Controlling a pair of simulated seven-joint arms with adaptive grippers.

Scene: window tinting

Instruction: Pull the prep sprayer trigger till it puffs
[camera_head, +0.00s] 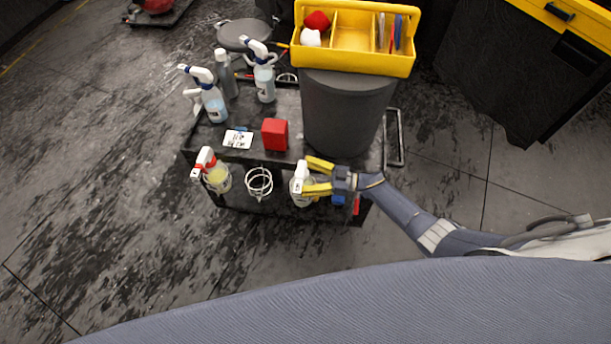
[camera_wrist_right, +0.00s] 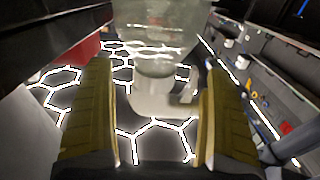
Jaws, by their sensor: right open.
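A spray bottle with a white head (camera_head: 301,175) hangs at the front of the black cart, toward its right end. My right gripper (camera_head: 312,176) is open, with one yellow finger on each side of that bottle. In the right wrist view, the bottle's clear body and white head (camera_wrist_right: 163,98) show between the two fingers (camera_wrist_right: 158,75), with gaps on both sides. Which sprayer is the prep one cannot be read from labels. Another sprayer, red and white with yellow liquid (camera_head: 216,177), hangs at the front left. My left gripper is not in view.
An empty wire ring (camera_head: 259,183) sits between the hanging bottles. On the cart top stand two blue-liquid sprayers (camera_head: 265,82) (camera_head: 214,105), a grey bottle (camera_head: 226,74), a red block (camera_head: 275,134) and a white card (camera_head: 238,139). A dark bin (camera_head: 343,115) carries a yellow caddy (camera_head: 354,62).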

